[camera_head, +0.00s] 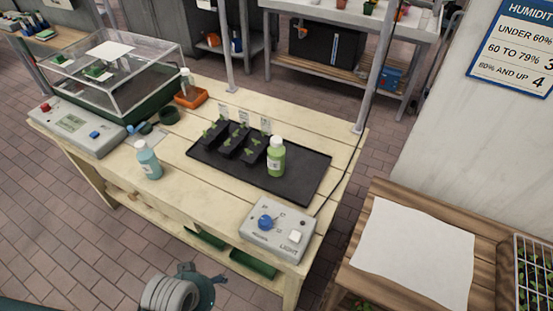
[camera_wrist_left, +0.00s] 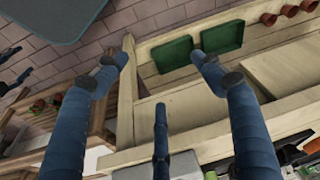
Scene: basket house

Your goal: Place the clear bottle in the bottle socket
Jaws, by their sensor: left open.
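A small clear-looking bottle with a white cap (camera_head: 185,77) stands at the orange holder (camera_head: 192,98) near the back of the bench. I cannot tell if it is in the holder or behind it. A light blue bottle (camera_head: 149,163) stands upright at the bench's front left. A green bottle (camera_head: 276,160) stands on the black tray (camera_head: 305,176). I cannot tell for certain which part is the bottle socket. My left gripper (camera_wrist_left: 160,62) is open and empty in the left wrist view, its blue fingers spread, apart from any bottle. My right gripper is not in view.
Seedling pots (camera_head: 237,140) with labels sit on the black tray. A clear propagator box (camera_head: 118,72) and a control box (camera_head: 78,130) fill the bench's left end. A light control box (camera_head: 278,229) is at the front right. Green trays (camera_wrist_left: 172,55) lie on the lower shelf.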

